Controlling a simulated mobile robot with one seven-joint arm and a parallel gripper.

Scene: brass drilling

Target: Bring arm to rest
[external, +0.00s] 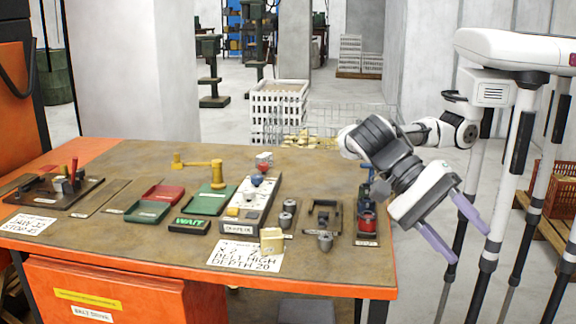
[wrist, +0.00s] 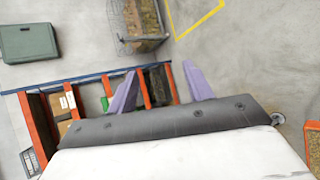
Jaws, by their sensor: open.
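My gripper (external: 452,228) hangs off the right end of the workbench (external: 330,268), pointing down and to the right. Its two purple fingers are spread apart with nothing between them. The wrist view also shows the open gripper (wrist: 160,88), with the floor and an orange-framed rack beyond the fingers. My arm is folded back toward its column at the right, with the wrist beside the bench's right edge. Nothing is held.
Fixtures and trays cover the bench, including a red tray (external: 163,193), a green WAIT sign (external: 190,223) and a beige block (external: 272,241). A white crate (external: 278,110) stands behind. A red crate (external: 553,188) sits at the right. The wrist view shows a green box (wrist: 28,43).

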